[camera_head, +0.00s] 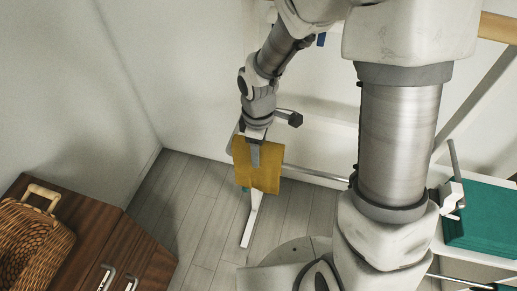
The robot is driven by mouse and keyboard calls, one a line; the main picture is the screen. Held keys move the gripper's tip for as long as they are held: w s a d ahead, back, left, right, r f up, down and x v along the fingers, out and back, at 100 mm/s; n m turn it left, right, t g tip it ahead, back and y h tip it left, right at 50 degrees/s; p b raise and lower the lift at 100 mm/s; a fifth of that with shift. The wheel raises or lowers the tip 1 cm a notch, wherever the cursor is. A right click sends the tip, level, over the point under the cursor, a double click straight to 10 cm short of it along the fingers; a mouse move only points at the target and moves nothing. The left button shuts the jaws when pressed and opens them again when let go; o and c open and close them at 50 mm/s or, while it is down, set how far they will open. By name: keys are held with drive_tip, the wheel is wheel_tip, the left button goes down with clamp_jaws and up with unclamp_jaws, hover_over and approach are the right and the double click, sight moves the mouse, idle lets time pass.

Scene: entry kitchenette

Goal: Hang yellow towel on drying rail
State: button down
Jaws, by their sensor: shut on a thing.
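The yellow towel (267,178) hangs down flat from my gripper (254,158) in the middle of the head view. My gripper points down and is shut on the towel near its upper part. A pale horizontal rail (318,175) runs rightward from behind the towel toward my arm. The towel hides the rail's left part, so I cannot tell whether they touch. A white leg (251,220) slopes down to the floor below the towel.
A wicker basket (30,240) stands on a brown wooden cabinet (95,235) at lower left. A folded green cloth (485,215) lies on a white surface at right. Grey plank floor (195,205) is free between cabinet and towel. Pale walls close off the back.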

drive_tip(key=shift+f+b, duration=2.1)
drive_tip(key=shift+f, duration=0.65)
drive_tip(key=shift+c, duration=0.8)
unclamp_jaws()
drive_tip(key=shift+r, duration=0.1)
wheel_tip(320, 180, up, 17)
drive_tip(key=p, duration=0.2)
drive_tip(key=shift+r+p, duration=0.15)
drive_tip(key=shift+p, duration=0.2)
wheel_tip(320, 180, up, 7)
drive_tip(key=p, duration=0.6)
